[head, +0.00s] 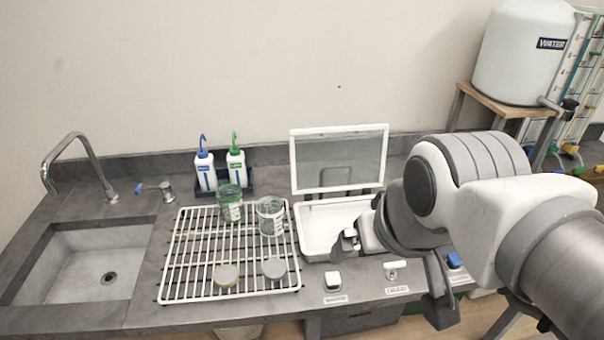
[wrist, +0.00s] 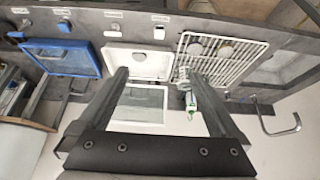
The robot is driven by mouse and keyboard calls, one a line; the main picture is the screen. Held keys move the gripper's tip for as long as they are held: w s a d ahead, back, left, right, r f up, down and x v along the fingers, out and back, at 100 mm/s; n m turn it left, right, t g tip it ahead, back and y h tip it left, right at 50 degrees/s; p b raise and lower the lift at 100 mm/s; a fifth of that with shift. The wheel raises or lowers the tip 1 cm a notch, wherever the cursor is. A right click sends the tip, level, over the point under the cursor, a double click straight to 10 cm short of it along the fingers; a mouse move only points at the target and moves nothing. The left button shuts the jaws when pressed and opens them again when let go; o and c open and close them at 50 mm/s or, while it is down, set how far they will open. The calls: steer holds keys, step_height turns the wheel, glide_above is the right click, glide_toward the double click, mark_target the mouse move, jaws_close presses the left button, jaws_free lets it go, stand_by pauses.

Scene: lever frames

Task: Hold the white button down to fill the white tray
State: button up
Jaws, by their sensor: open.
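The white button (head: 333,281) stands on the front strip of the counter above a small label; it also shows in the wrist view (wrist: 159,33). The white tray (head: 314,228) is set in the counter behind it, with its glass lid (head: 341,160) raised. My arm hides the tray's right part in the head view. The tray also shows in the wrist view (wrist: 140,65), and its inside looks bare. My gripper (wrist: 154,72) is open, with nothing between its fingers. It is above the counter, apart from the button.
A white lever (head: 393,270) and a blue button (head: 454,261) stand to the right of the white button. A wire rack (head: 175,270) with jars and lids lies left of the tray. A blue tray (wrist: 85,60) shows in the wrist view. The sink (head: 80,262) is far left.

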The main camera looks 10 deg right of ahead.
steer(key=shift+w, duration=0.15)
steer(key=c, duration=0.5)
steer(key=shift+w+f, duration=0.15)
steer(key=shift+w, duration=0.1)
steer(key=shift+c, duration=0.9)
steer(key=w, duration=0.1)
steer(key=w+f+g, duration=0.1)
steer(key=w, duration=0.1)
steer(key=w+f+g+b, duration=0.1)
steer(key=shift+w+d, duration=0.1)
steer(key=shift+w, duration=0.25)
jaws_close()
steer(key=w+f+g+b, duration=0.1)
steer(key=w+f+g, duration=0.2)
steer(key=w+f, duration=0.6)
steer(key=shift+w+g, duration=0.3)
steer(key=shift+w, duration=0.1)
steer(key=shift+d, duration=0.1)
